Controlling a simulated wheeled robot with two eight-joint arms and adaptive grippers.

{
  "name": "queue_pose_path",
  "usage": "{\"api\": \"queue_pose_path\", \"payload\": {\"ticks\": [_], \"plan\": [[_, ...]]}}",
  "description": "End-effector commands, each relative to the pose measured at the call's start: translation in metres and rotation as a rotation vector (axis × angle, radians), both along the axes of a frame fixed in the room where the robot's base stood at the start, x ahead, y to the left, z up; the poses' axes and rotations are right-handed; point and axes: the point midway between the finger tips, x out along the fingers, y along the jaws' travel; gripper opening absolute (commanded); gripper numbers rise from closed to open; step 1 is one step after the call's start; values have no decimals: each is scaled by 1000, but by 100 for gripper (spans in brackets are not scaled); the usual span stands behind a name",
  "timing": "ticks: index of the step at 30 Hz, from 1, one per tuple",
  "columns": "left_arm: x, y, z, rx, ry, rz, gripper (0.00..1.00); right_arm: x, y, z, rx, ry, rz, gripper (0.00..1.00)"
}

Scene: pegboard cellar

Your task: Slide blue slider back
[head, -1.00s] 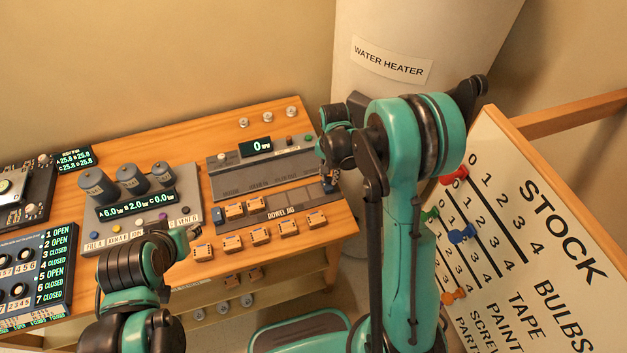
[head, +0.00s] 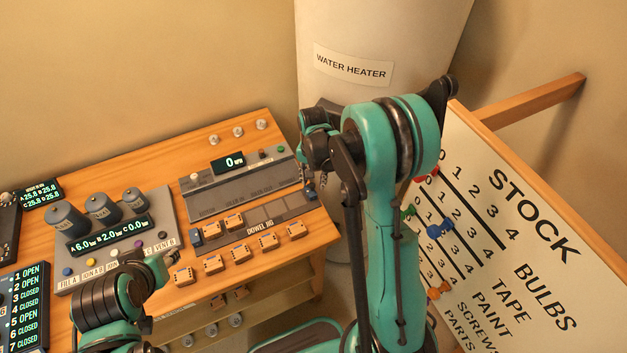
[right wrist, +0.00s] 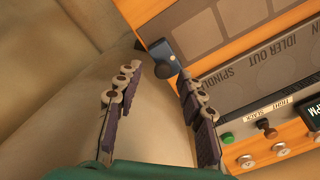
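A small blue slider piece (head: 310,190) sits at the right end of the grey dowel jig (head: 283,211).
The STOCK board (head: 500,230) stands at right, with coloured markers including a blue one (head: 440,230). The water heater (head: 370,40) is behind. Several orange blocks (head: 233,222) sit on and before the jig. A grey panel (head: 240,190) lies behind it.

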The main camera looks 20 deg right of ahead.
Motion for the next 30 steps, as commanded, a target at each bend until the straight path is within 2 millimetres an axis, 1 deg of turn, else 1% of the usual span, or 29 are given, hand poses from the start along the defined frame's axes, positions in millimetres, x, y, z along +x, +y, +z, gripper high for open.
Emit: {"api": "queue_pose_path", "payload": {"ticks": [5, 9, 12, 15, 18, 21, 30], "plan": [[0, 0, 0, 0, 0, 0, 40, -1, 0, 33, 0, 0, 0, 39], [0, 0, 0, 0, 0, 0, 40, 0, -1, 65, 0, 0, -1, 39], [0, 0, 0, 0, 0, 0, 40, -1, -1, 84, 0, 0, -1, 39], [0, 0, 0, 0, 0, 0, 40, 0, -1, 99, 0, 0, -1, 39], [0, 0, 0, 0, 0, 0, 40, 0, -2, 108, -1, -1, -1, 39], [0, 0, 0, 0, 0, 0, 40, 0, -2, 113, -1, -1, -1, 39], [0, 0, 0, 0, 0, 0, 40, 0, -2, 113, -1, -1, -1, 39]]}}
